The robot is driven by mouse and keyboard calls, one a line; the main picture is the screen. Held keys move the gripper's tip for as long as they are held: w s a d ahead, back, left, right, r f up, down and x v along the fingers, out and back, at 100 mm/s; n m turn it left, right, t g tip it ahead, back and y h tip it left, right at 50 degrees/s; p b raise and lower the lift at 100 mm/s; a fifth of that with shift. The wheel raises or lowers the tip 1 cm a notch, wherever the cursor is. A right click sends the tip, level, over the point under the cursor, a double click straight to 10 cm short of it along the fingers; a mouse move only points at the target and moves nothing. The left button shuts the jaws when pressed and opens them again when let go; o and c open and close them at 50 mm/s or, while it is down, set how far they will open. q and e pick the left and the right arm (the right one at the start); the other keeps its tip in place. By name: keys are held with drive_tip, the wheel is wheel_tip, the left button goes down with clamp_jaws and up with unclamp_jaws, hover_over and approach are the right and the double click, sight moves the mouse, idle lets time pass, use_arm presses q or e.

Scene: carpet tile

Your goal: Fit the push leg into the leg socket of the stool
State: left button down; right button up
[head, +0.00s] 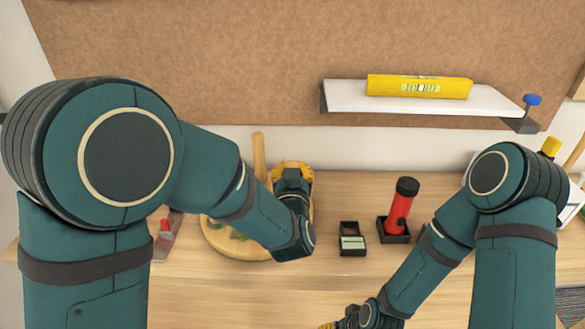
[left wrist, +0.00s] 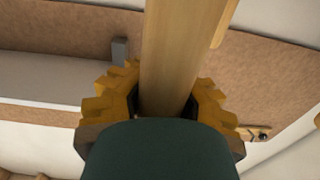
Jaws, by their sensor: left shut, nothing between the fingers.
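The stool (head: 228,243) is a round light-wood piece on the bench, partly hidden behind my left arm. A pale wooden leg (head: 259,156) stands roughly upright at its back; its lower end is hidden, so I cannot tell whether it sits in a socket. My left gripper (head: 292,168), with yellow fingers, is shut and empty, just right of the leg in the head view. In the left wrist view a wooden leg (left wrist: 180,50) runs up between the yellow fingers (left wrist: 165,100), the dark gripper body covering its lower part. My right gripper (head: 328,325) is cut off at the bottom edge.
A small black box with a green item (head: 352,242) and a red torch (head: 399,212) in a black holder stand right of the stool. The bench front (head: 225,300) is clear.

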use_arm(q)
drive_tip(key=shift+f, duration=0.9)
drive_tip(key=c, duration=1)
unclamp_jaws()
drive_tip(key=shift+f, duration=0.1)
drive_tip(key=s, duration=0.7)
drive_tip(key=shift+s, duration=0.3)
